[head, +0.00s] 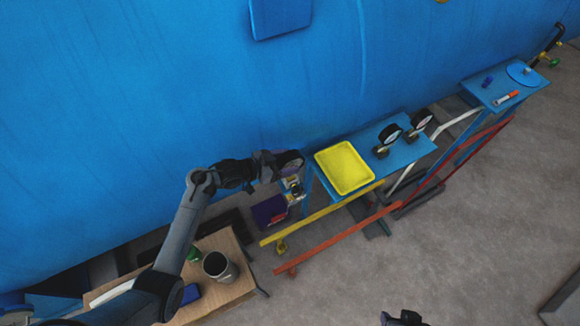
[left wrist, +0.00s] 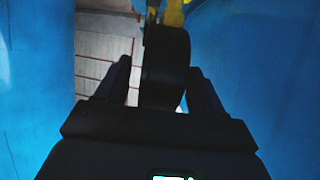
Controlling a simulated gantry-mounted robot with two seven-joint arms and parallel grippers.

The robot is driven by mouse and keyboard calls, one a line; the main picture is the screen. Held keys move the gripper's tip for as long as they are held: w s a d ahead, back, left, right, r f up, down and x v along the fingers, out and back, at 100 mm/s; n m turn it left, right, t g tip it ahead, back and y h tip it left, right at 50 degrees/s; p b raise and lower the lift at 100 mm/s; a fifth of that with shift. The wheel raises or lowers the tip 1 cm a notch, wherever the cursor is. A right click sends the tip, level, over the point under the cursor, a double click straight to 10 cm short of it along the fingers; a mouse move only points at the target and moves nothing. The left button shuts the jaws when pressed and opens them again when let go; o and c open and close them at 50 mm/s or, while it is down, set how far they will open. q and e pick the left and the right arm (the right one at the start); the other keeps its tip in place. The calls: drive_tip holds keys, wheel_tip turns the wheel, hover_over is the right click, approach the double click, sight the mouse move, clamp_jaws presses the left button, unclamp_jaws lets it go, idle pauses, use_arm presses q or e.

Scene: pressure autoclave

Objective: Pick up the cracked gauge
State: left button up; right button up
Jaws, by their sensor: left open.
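A dark round gauge (head: 291,161) sits by a small metal fitting, close to the big blue vessel. I cannot make out a crack on its face. My left gripper (head: 270,163) is right at this gauge. In the left wrist view the gauge (left wrist: 166,70) is a black disc seen edge-on between the two open fingers (left wrist: 160,88); I cannot tell whether they touch it. Two more gauges with pale dials, one nearer (head: 390,134) and one farther (head: 421,119), stand on the blue shelf. A dark part at the bottom edge may be my right gripper (head: 402,318).
The blue vessel wall (head: 180,110) runs close behind. A yellow tray (head: 344,167) lies on the blue shelf (head: 405,155). Yellow (head: 335,208) and red (head: 335,241) rails run in front. A wooden table (head: 235,290) holds a grey cup (head: 220,267). Open floor lies at right.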

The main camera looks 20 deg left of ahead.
use_arm(q)
drive_tip(key=shift+x, duration=0.8)
drive_tip(key=shift+f, duration=0.1)
clamp_jaws()
